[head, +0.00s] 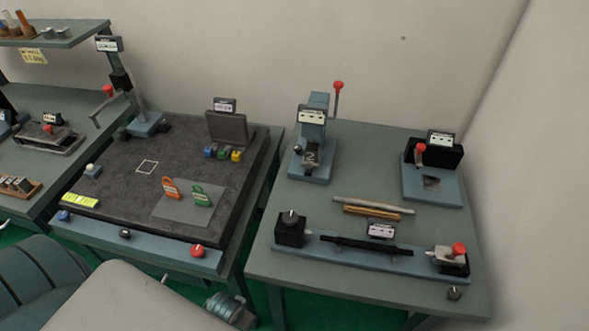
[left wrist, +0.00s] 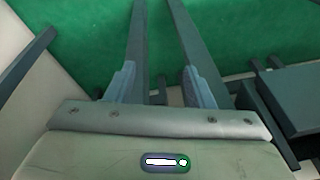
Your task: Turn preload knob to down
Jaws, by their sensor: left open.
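A black knob (head: 291,217) sits on top of a dark block at the left end of a long blue-grey fixture (head: 340,257) on the right bench. A red knob (head: 459,249) is at the fixture's right end. A blue, a black and a red knob (head: 197,251) line the front edge of the left bench. The labels are too small to read, so I cannot tell which is the preload knob. My left gripper (left wrist: 160,78) is open and empty over the green floor in the left wrist view, away from any knob. My right gripper is not in view.
The right bench (head: 262,268) also holds a lever device (head: 316,140), a black-backed fixture (head: 432,170) and two rods (head: 372,205). The left bench carries a dark plate (head: 120,185) with tags and small blocks. Bench edges and legs stand close to my left gripper.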

